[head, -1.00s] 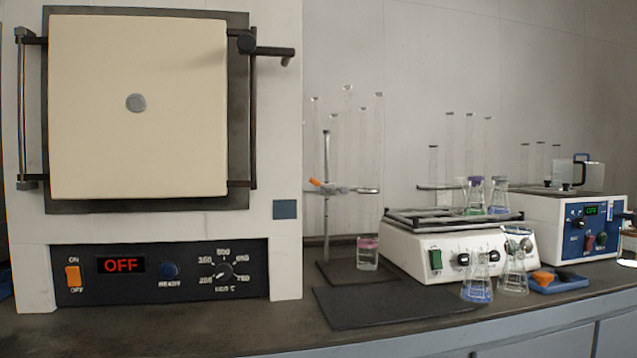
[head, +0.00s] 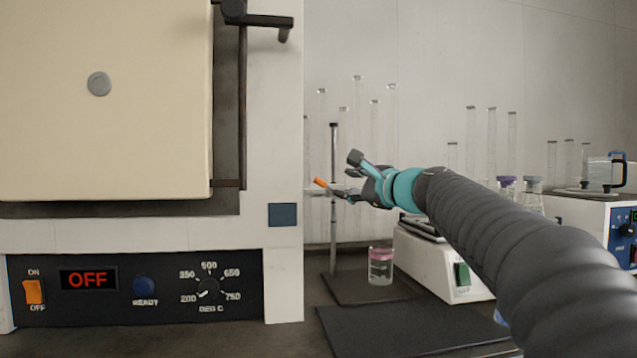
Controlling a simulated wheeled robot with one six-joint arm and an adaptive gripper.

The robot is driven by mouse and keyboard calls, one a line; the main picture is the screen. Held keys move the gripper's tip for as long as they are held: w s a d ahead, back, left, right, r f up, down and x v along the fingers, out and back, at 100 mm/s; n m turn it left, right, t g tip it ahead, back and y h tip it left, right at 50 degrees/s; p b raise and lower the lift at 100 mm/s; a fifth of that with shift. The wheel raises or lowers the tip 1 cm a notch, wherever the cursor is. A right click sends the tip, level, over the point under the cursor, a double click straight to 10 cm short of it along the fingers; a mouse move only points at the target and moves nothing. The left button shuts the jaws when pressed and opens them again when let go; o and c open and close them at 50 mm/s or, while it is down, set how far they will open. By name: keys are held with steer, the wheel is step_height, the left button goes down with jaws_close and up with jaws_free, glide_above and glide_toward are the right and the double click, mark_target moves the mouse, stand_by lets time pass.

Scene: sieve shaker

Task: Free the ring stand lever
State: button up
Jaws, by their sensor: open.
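The ring stand (head: 333,222) stands on a dark base at the bench's back, just right of the furnace. Its orange lever (head: 320,182) sticks out to the left of the rod at the clamp, tilted up to the left. My gripper (head: 352,174) is open and comes in from the right at about the clamp's height. Its fingers point left, close to the rod. I cannot tell whether they touch the clamp. My gripper covers the ring to the right of the rod.
A large furnace (head: 282,120) fills the left, its display reading OFF. A pink-lidded jar (head: 380,267) stands right of the rod. A shaker (head: 440,264) is partly behind my arm. Glass tubes (head: 358,120) rise behind. A dark mat (head: 400,325) lies clear in front.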

mark_target(320, 181)
steer(key=p+x, duration=0.3)
steer(key=x, duration=0.9)
steer(key=shift+w+a+p, duration=0.25)
steer(key=shift+w+p, duration=0.05)
jaws_close()
